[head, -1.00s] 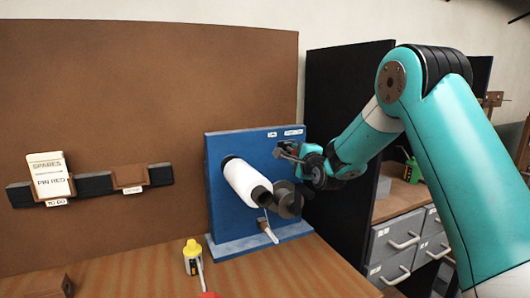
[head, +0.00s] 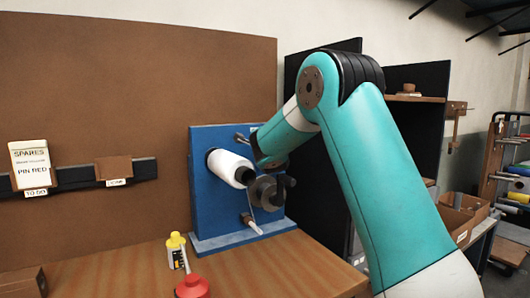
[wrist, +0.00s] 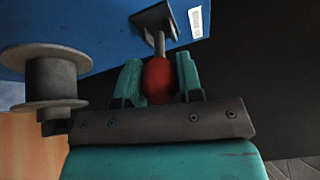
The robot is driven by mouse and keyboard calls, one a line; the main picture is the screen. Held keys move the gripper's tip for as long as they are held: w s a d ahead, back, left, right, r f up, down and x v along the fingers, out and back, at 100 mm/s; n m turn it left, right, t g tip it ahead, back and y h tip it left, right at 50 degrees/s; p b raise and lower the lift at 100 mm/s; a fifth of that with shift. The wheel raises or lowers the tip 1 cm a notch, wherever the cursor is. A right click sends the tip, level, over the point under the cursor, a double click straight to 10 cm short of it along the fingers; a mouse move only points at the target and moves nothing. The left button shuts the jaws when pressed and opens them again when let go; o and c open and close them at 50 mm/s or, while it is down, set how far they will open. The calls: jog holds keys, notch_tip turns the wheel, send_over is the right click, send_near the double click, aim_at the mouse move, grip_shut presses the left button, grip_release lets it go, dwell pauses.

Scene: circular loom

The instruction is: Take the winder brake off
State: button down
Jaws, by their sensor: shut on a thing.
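The winder (head: 205,180) is a blue upright panel on a bench, carrying a white roll (head: 226,166). In the wrist view, the brake lever (wrist: 160,43) has a grey stem rising from a dark block on the blue panel, with a red knob (wrist: 158,80) on its end. My gripper (wrist: 159,72) has its two teal fingers closed on the sides of the red knob. In the head view, my arm hides the knob and most of the gripper, close to the panel's right side.
A dark flanged spool (wrist: 52,78) stands left of the gripper; a grey disc (head: 266,192) sits before the panel. A black partition (head: 318,190) rises at right.

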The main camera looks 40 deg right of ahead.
jog(key=shift+r, duration=0.1)
jog(key=c, duration=0.8)
grip_release()
jog(key=b+v, duration=0.7)
jog(key=v, duration=1)
jog(key=shift+s+a, duration=0.1)
jog(key=shift+a, duration=0.05)
